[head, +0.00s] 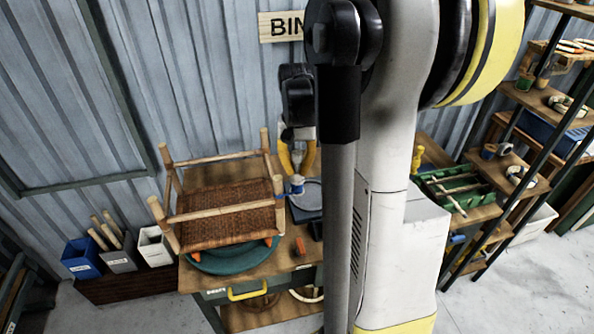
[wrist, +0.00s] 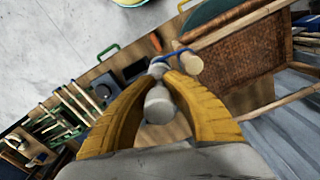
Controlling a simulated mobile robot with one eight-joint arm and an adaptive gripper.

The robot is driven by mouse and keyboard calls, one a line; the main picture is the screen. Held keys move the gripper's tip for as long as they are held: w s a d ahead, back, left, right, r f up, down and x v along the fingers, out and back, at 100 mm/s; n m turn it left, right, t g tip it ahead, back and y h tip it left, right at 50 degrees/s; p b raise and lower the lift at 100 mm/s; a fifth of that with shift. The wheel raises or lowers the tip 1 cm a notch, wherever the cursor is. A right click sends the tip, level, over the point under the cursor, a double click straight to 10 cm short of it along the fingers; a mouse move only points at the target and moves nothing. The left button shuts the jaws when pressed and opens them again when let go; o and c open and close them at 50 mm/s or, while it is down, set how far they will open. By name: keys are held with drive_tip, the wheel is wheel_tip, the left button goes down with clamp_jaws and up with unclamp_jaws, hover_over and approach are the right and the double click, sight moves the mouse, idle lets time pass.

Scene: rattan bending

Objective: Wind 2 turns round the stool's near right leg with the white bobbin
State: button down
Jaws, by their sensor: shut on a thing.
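The wooden stool lies upside down on the bench, its woven brown seat (head: 225,210) low and its legs pointing up. Its near right leg (head: 279,205) stands just left of my gripper; in the wrist view the leg (wrist: 190,64) shows nearly end-on, beside the fingertips. My gripper (head: 298,162) has yellow fingers and is shut on the white bobbin (wrist: 158,104), which is partly hidden between the fingers. A blue strand (wrist: 170,54) runs from near the bobbin to the leg. I cannot tell how far it goes round the leg.
The stool rests on a round green pad (head: 235,260) on the wooden bench (head: 190,280). A dark block with a grey round plate (head: 310,192) stands right of the leg. Orange-handled tools (head: 300,246) lie near the front. Bins (head: 80,258) stand at left, shelves at right.

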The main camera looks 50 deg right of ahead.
drive_tip(key=shift+r, duration=0.1)
wheel_tip(320, 180, up, 11)
drive_tip(key=p, duration=0.7)
drive_tip(key=shift+p, duration=0.4)
drive_tip(key=shift+a, duration=0.1)
idle(0.4)
